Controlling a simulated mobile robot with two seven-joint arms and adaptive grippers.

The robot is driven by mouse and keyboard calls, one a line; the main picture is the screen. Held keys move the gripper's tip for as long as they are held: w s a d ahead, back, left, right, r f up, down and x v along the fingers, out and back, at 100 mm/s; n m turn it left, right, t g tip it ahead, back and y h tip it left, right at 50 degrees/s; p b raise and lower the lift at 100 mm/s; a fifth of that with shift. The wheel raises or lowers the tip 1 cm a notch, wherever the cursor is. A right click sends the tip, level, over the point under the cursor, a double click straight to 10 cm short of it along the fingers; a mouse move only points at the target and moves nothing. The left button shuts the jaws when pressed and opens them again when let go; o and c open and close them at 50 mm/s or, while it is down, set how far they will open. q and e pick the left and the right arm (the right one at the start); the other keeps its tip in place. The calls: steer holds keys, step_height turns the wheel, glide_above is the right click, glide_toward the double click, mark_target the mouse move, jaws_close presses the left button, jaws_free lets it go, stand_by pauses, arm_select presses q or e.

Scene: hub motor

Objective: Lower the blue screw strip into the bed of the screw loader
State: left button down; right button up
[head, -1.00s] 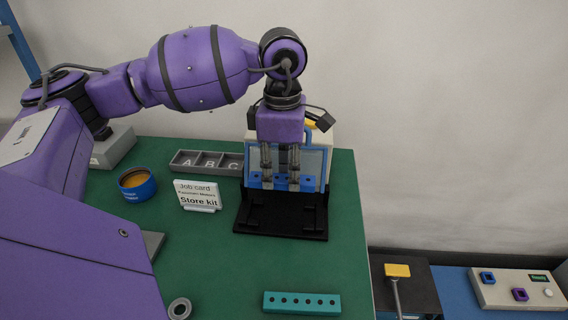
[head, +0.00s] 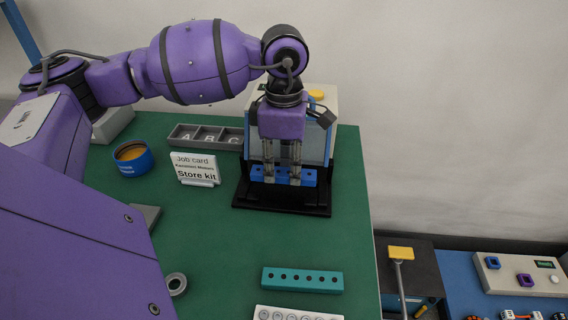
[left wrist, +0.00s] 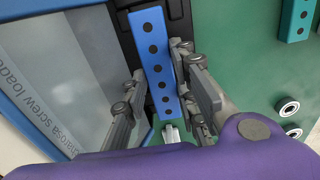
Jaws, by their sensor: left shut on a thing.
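The blue screw strip (head: 258,174), with a row of dark holes, is held level in front of the screw loader's grey panel in the head view. My left gripper (head: 283,177) points down and is shut on it, one finger on each side. In the left wrist view the strip (left wrist: 152,45) runs between the fingers of my left gripper (left wrist: 160,75). The screw loader (head: 325,145) has a blue frame and a black bed (head: 282,206) at its foot. The strip overlaps the bed's rear; whether it touches the bed I cannot tell. My right gripper is not in view.
A job card (head: 196,168) stands left of the loader, with a grey A-B-C tray (head: 182,139) and blue tin (head: 134,158) nearby. A teal strip with holes (head: 302,280) and a metal ring (head: 176,284) lie nearer. The green tabletop (head: 230,235) is clear before the bed.

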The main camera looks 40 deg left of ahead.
mark_target(284, 171)
arm_select(q)
steer(key=shift+f+b, duration=0.65)
steer(key=shift+f, duration=0.35)
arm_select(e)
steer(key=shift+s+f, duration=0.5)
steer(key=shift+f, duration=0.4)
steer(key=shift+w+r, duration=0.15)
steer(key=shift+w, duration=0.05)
arm_select(q)
steer(key=shift+f, duration=0.15)
steer(key=shift+f+b, duration=0.35)
steer(key=shift+b, duration=0.05)
steer(key=shift+f, duration=0.25)
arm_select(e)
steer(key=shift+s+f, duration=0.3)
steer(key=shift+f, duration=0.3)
